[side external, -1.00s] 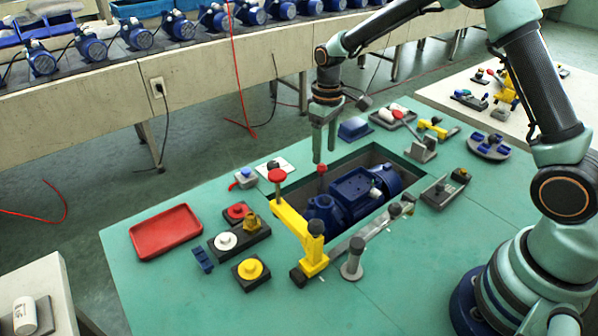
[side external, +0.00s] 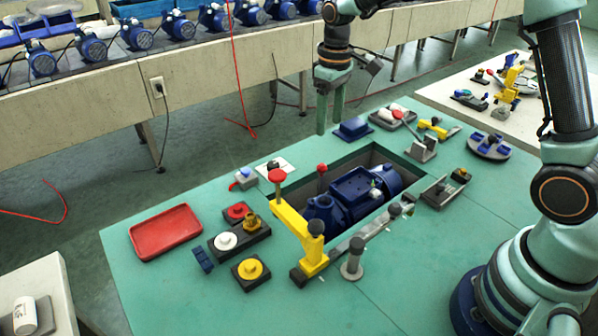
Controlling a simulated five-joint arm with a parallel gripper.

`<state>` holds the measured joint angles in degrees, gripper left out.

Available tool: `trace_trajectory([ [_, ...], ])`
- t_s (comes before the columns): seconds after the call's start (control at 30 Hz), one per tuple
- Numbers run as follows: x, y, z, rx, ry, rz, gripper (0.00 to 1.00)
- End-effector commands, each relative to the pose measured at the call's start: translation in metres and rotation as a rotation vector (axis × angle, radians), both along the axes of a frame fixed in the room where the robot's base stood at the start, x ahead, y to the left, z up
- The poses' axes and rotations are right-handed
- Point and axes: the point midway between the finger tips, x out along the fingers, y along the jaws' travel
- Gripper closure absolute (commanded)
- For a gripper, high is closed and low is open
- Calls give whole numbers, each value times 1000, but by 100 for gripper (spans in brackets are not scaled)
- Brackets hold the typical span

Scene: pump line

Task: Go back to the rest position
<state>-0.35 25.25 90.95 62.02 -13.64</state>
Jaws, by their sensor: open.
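My gripper (side external: 330,128) points down at the far edge of the green table (side external: 165,290), behind the recess. Its fingers are apart and hold nothing. The blue pump (side external: 352,190) lies in the rectangular recess in the table, in front of my gripper and clear of it. A yellow clamp arm (side external: 299,228) with a red knob (side external: 277,175) stands at the recess's left edge. The lower fingertips are seen against the floor and table edge, so their exact height is hard to tell.
A red tray (side external: 165,232) is empty at the left. Knobbed dark blocks (side external: 240,238) stand between it and the recess. A blue block (side external: 354,128) sits close to the right of my fingers. A conveyor (side external: 100,103) with several blue pumps runs behind. The front left of the table is clear.

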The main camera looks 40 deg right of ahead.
Motion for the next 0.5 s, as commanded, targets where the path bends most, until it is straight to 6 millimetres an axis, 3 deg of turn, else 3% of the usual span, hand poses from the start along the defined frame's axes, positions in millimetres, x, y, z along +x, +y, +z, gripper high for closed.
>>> trace_trajectory([
  [0.2, -36, -1, 50, 6, -110, -55, 36],
  [0.5, -98, -2, 88, 22, -258, -133, 36],
])
